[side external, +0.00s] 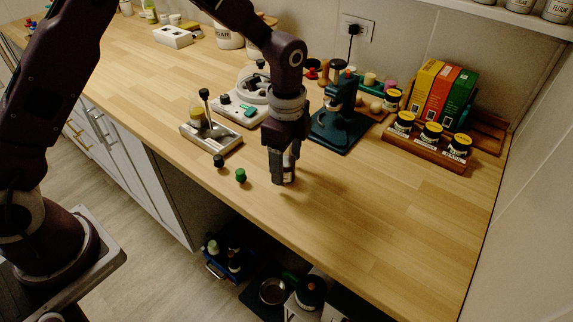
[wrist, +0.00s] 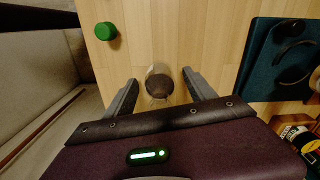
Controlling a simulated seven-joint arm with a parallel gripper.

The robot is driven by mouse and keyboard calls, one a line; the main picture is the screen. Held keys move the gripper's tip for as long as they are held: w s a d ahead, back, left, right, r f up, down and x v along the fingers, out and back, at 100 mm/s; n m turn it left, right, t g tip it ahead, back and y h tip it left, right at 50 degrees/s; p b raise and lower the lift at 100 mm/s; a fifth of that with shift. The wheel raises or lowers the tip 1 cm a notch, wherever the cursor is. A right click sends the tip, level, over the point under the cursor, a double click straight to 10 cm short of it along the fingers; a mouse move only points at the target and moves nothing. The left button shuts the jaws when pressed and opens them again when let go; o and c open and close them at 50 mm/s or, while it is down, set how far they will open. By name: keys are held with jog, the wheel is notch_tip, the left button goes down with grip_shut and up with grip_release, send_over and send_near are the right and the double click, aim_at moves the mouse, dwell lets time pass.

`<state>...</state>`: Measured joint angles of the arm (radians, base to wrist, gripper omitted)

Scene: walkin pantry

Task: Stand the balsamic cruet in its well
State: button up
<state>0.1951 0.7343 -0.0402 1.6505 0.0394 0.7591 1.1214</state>
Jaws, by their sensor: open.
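A dark brown cylindrical thing, probably the balsamic cruet (wrist: 158,86), stands on the counter between my fingers in the wrist view. In the side view it is mostly hidden by my gripper (side external: 284,174), with a pale patch showing low down. My gripper (wrist: 160,79) is open, pointing down, one finger on each side of it; a small gap shows on each side. A pale metal-looking tray (side external: 226,147) on the left holds a yellow cruet (side external: 197,117) and a slim upright piece with a black knob (side external: 204,94). Whether it has an empty well is unclear.
A green cap (side external: 240,175) and a black cap (side external: 219,161) lie near the counter's front edge. A teal press-like device (side external: 335,125) stands close behind my gripper. A wooden rack (side external: 425,151) with jars is on the right. The front right counter is clear.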

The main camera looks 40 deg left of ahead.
jog(key=shift+f, duration=0.25)
grip_shut()
jog(key=shift+r, duration=0.1)
jog(key=r, duration=0.6)
jog(key=a+r, duration=0.1)
jog(key=r, duration=0.3)
jog(key=shift+w+r, duration=0.1)
jog(key=shift+w, duration=0.05)
jog(key=a+r, duration=0.4)
jog(key=a, duration=0.5)
jog(key=a+r, duration=0.4)
jog(key=a, duration=0.4)
jog(key=f, duration=1.1)
jog(key=a+f, duration=0.1)
jog(key=f, duration=0.5)
jog(key=shift+s+a+f, duration=0.1)
jog(key=shift+s+f, duration=0.15)
